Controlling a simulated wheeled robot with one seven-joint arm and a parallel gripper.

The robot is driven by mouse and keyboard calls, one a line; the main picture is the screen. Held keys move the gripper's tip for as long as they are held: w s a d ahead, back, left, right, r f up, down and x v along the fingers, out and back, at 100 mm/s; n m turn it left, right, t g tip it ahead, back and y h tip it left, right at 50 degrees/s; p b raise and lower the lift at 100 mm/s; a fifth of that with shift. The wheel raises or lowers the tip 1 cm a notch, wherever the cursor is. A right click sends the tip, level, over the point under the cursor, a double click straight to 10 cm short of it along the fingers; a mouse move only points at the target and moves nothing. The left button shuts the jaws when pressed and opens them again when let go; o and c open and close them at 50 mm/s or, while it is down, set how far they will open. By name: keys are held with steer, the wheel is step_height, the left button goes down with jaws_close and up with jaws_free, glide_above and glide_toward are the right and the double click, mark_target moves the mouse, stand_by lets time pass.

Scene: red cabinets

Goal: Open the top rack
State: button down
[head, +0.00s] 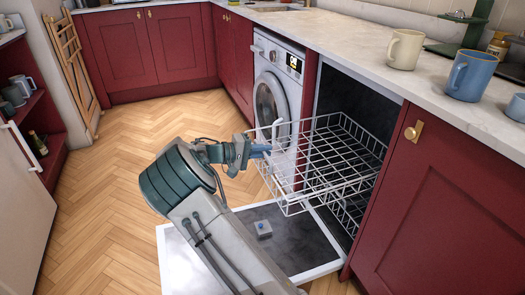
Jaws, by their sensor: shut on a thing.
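The top rack (325,165) is a white wire basket. It stands well out of the dishwasher opening, above the lowered door, with its back part still inside the cavity. My gripper (266,150) is at the rack's front left end and is shut on its wire edge. My arm reaches in from the bottom of the view. The dishwasher door (300,240) lies open and flat below the rack.
A washing machine (277,85) stands left of the dishwasher. Red cabinets (445,200) flank it. Mugs (405,49) stand on the counter (350,40) above. The wooden floor (110,215) on the left is clear, and a folded wooden rack (72,65) leans at the far wall.

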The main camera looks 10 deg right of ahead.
steer(key=c, duration=1.6)
jaws_free()
steer(key=shift+o, duration=0.2)
steer(key=shift+a, duration=0.15)
steer(key=p+v, duration=0.3)
steer(key=v, duration=1)
steer(key=shift+a+p, duration=0.35)
steer(key=shift+p, duration=0.05)
steer(key=shift+s+r, duration=0.1)
steer(key=shift+r, duration=0.05)
steer(key=s+d+r+m+g+y+p, duration=0.1)
steer(key=s+d+r+g+y+p, duration=0.1)
steer(key=s+d+r+y+p, duration=0.55)
steer(key=s+d+r+g+y+p, duration=0.1)
steer(key=s+d+r+y+p, duration=0.1)
steer(key=s+d+r+p, duration=0.6)
steer(key=s+a+r+t+y+p, duration=0.1)
steer(key=s+a+r+y+p, duration=0.1)
steer(key=s+r+p, duration=0.4)
steer(key=s+a+r+m+t+y+p, duration=0.1)
steer(key=s+r+y+p, duration=0.3)
steer(key=s+r, duration=0.9)
steer(key=a+r+t+p, duration=0.1)
steer(key=p, duration=0.2)
steer(key=shift+t, duration=0.3)
